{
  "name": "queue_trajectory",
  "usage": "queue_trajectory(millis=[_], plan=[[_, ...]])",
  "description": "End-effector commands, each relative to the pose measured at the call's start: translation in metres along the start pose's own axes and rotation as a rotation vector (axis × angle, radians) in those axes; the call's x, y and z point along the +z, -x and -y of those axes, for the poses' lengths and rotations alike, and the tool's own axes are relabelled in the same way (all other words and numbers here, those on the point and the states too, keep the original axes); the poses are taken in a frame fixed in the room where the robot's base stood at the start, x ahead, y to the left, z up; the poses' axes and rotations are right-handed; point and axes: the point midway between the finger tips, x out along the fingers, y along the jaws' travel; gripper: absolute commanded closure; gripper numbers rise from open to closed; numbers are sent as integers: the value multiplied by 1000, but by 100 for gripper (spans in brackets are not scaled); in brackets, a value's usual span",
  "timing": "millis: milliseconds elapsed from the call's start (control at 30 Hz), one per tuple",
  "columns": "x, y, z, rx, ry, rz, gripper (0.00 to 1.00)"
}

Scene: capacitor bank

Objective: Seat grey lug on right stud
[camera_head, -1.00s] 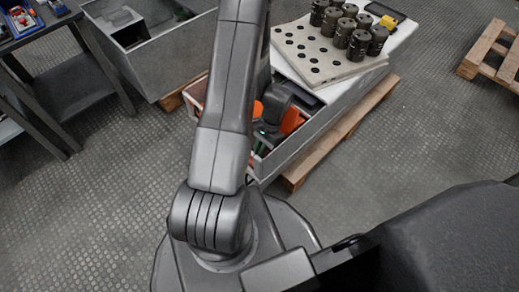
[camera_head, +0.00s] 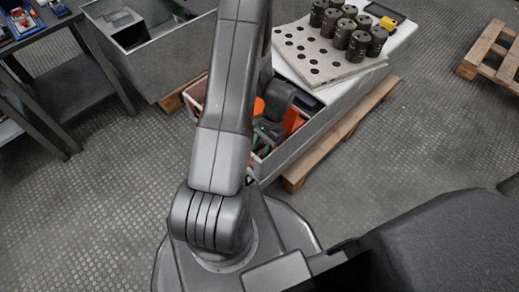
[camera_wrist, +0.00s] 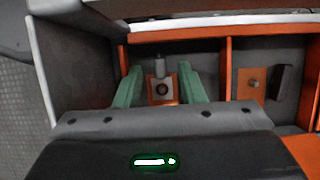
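In the wrist view, a small grey lug (camera_wrist: 160,67) with an upright barrel and a flat pad with a round dark centre sits over an orange-copper plate inside a compartment. I cannot tell whether a stud passes through it. My gripper (camera_wrist: 161,74) has its two green fingers on either side of the lug, with gaps showing, so it looks open. To the right, beyond an orange divider, a short stud (camera_wrist: 253,84) stands on another orange-copper plate. In the head view, my arm hides most of the gripper, and the lug cannot be made out.
A dark block (camera_wrist: 281,82) stands right of the stud. Orange dividers (camera_wrist: 228,68) and the grey box wall (camera_wrist: 42,75) flank the compartments. A perforated board (camera_head: 322,67) with several dark capacitors (camera_head: 341,37) lies behind. A wooden pallet (camera_head: 340,135) lies beneath the box.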

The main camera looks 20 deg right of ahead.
Motion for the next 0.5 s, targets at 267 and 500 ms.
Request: queue_trajectory(millis=[267,500], plan=[[1,70,0,-2,0,-4,64],[1,109,0,0,1,-2,64]])
